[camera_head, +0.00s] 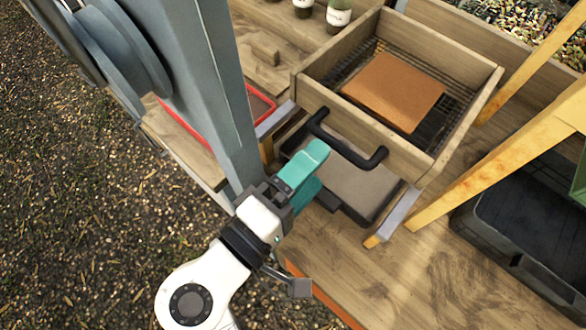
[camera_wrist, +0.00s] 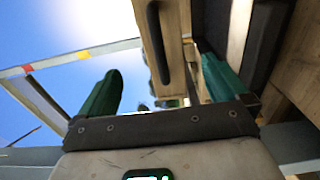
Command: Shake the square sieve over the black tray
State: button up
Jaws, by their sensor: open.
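The square sieve (camera_head: 446,160) is a wooden frame with a dark wire mesh. It rests level on supports, with a flat orange-brown piece (camera_head: 395,90) inside. A black bar handle (camera_head: 345,146) is fixed to its near wall. The black tray (camera_head: 352,214) lies below the sieve, partly hidden by it, with a grey-brown surface inside. My gripper (camera_head: 316,172), with teal fingers, is open and empty just in front of the handle, near its left end. In the wrist view, the handle (camera_wrist: 158,45) shows beyond and between the spread fingers (camera_wrist: 160,66).
Yellow wooden legs (camera_head: 490,178) stand right of the sieve. A dark crate (camera_head: 520,235) sits at the right. A red-edged tray (camera_head: 258,102) lies left, behind my arm. Small jars (camera_head: 338,15) stand at the back. The bench front (camera_head: 400,285) is clear.

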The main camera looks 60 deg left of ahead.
aim_at(339, 143)
jog(key=shift+x, duration=3.45)
grip_shut()
